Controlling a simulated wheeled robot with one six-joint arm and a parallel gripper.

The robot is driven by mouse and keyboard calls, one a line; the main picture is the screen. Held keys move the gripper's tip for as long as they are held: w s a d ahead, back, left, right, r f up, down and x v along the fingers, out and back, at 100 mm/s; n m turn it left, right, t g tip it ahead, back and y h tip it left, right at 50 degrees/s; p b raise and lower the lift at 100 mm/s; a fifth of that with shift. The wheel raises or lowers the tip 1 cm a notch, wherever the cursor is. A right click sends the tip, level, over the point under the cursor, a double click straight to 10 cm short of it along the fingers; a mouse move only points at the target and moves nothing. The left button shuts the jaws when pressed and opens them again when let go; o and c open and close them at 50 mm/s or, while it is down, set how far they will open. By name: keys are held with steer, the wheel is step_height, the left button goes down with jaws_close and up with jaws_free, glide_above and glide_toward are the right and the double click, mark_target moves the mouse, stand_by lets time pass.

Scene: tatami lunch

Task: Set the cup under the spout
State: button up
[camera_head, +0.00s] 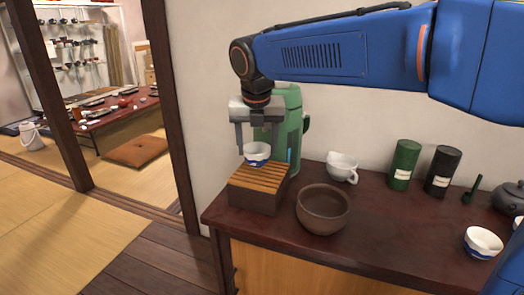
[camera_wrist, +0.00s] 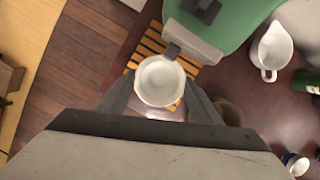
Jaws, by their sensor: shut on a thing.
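A small white cup with blue markings (camera_head: 257,154) is between the fingers of my gripper (camera_head: 257,148), which is shut on it. The cup is upright over the slatted wooden drip tray (camera_head: 247,183); I cannot tell whether it touches the slats. In the wrist view the white cup (camera_wrist: 160,81) shows its open, empty-looking inside between my gripper's fingers (camera_wrist: 160,95). The green dispenser (camera_head: 290,112) stands behind the gripper. Its grey spout part (camera_wrist: 176,50) reaches the far rim of the cup in the wrist view. My gripper partly hides the dispenser in the head view.
A white pitcher (camera_head: 342,167), a green canister (camera_head: 404,165), a black canister (camera_head: 442,170), another cup (camera_head: 483,242) and a dark teapot (camera_head: 509,198) stand further right. The cabinet top (camera_head: 370,240) is clear at front centre.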

mark_target(262, 149)
steer(key=w, duration=0.1)
steer(key=w+d, duration=0.1)
steer(key=w, duration=0.1)
steer(key=shift+w+d, duration=0.25)
steer(key=shift+w, duration=0.15)
steer(key=shift+f, duration=1.75)
steer(key=shift+f, duration=0.15)
steer(key=o, duration=1.2)
steer(key=v, duration=1.2)
